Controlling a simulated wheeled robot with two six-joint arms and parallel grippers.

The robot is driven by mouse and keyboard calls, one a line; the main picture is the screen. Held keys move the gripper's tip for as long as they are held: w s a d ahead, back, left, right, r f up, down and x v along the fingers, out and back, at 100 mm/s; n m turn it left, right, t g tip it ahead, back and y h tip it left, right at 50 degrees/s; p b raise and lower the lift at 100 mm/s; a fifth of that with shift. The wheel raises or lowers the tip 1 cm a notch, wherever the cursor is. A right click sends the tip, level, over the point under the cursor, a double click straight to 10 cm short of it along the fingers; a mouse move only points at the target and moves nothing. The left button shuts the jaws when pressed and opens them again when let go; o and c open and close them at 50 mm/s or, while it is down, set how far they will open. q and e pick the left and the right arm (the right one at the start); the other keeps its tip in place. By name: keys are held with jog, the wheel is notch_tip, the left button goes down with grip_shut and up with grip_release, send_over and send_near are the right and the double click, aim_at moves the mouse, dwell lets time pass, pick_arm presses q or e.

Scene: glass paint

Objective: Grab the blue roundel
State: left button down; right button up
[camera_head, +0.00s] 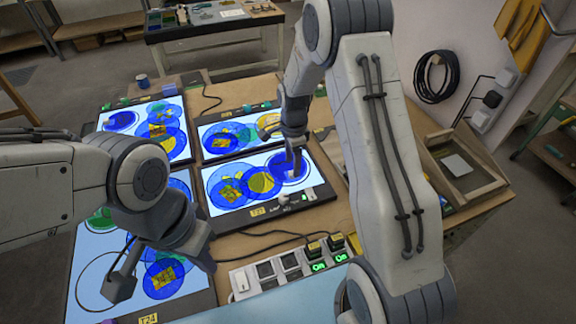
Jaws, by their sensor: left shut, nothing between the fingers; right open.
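Several blue roundels lie on lit panels. On the middle panel (216,167), a plain blue roundel (279,163) lies at the right, a blue one with yellow pieces (222,191) at the left, and a yellow and blue one (260,181) between them. My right gripper (294,164) is open and points down over the plain blue roundel, hiding part of it; I cannot tell whether it touches. My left gripper (208,266) is shut and empty over the near left panel (90,265), beside a blue roundel with a yellow piece (163,277).
More roundels lie on the far left panel (160,106) and the back panel (211,124). A power strip (285,268) with cables stands in front. A wooden tray (462,168) is at the right. My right arm hides part of the table.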

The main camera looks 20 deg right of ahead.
aim_at(287, 165)
jog(key=shift+d+f+p, duration=0.1)
jog(key=shift+f+p, duration=0.35)
jog(key=shift+f, duration=1.45)
grip_shut()
jog(key=shift+w, duration=0.1)
